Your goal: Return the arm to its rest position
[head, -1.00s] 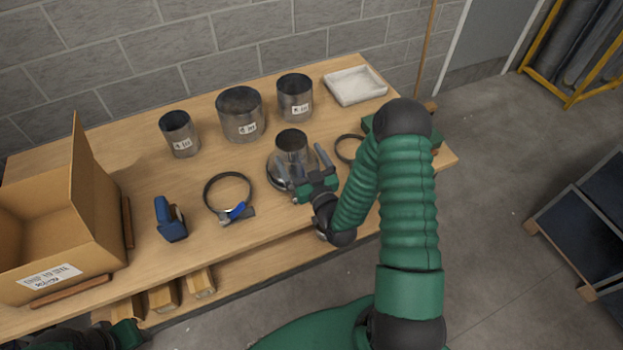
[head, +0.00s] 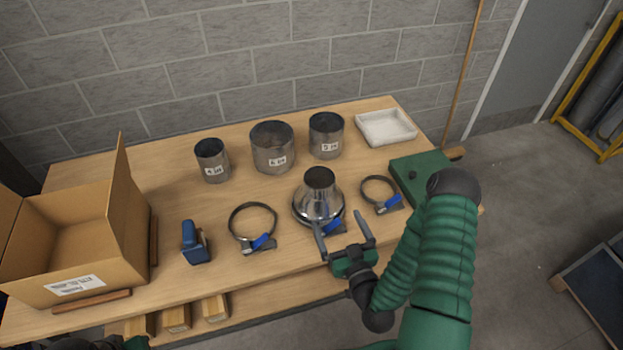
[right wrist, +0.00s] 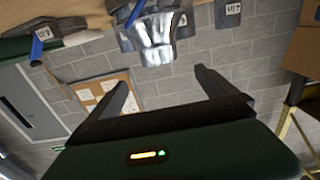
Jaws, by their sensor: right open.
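My right gripper (head: 345,238) is open and empty at the front edge of the table, just in front of a shiny metal reducer cone (head: 319,200). The cone stands on the table with its narrow end up and a blue-handled clamp at its base. In the right wrist view the cone (right wrist: 157,40) shows beyond the two spread fingers (right wrist: 160,92), apart from them. My right arm comes in from the lower right. At the lower left edge a dark part of my left arm shows, but its gripper's jaws cannot be made out.
Several metal duct pieces (head: 272,147) stand at the back. Two ring clamps (head: 252,222) (head: 378,190), a blue tool (head: 194,243), a cardboard box (head: 75,240), a white tray (head: 386,127) and a green block (head: 420,175) are on the table (head: 180,196).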

